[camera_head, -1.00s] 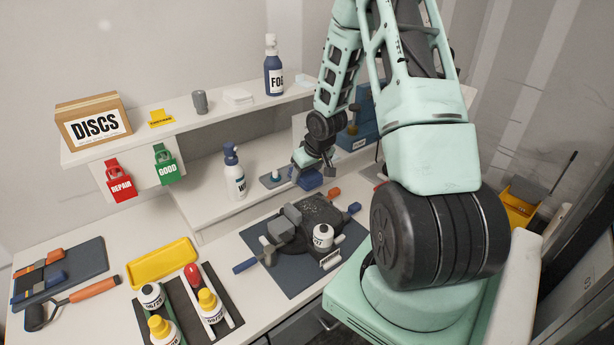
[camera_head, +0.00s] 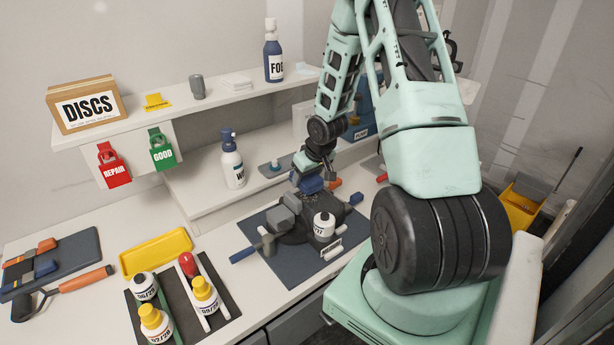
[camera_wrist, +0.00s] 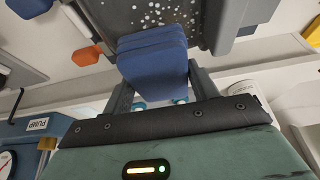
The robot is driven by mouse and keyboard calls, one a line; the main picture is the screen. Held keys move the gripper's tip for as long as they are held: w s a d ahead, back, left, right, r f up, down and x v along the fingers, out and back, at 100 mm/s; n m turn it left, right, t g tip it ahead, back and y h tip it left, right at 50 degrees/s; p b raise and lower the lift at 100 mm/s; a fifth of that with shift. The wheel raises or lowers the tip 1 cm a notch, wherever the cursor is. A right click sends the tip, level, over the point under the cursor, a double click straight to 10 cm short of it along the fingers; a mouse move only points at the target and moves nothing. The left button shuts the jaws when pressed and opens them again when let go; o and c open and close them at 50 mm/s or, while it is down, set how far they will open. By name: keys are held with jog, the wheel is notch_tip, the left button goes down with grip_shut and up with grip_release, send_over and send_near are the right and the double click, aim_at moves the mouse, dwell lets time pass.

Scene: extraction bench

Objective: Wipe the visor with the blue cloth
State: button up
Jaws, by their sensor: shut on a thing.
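My gripper (camera_head: 309,176) is shut on the folded blue cloth (camera_wrist: 154,62) and is over the far side of the dark mask on the bench. In the wrist view the cloth lies between the two fingers, its far edge overlapping the dark visor (camera_wrist: 188,14), which carries many white specks. I cannot tell whether the cloth presses on it. In the head view the cloth (camera_head: 311,185) is small and the gripper and grey blocks hide much of the visor. The mask (camera_head: 293,236) sits on a dark mat (camera_head: 285,268).
A spray bottle (camera_head: 232,160) stands behind left. A yellow tray (camera_head: 156,252) and several capped bottles stand at the front left.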

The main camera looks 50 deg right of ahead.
jog(key=shift+f+b, duration=0.8)
jog(key=shift+f, duration=0.25)
dwell(0.4)
jog(key=shift+s, duration=0.1)
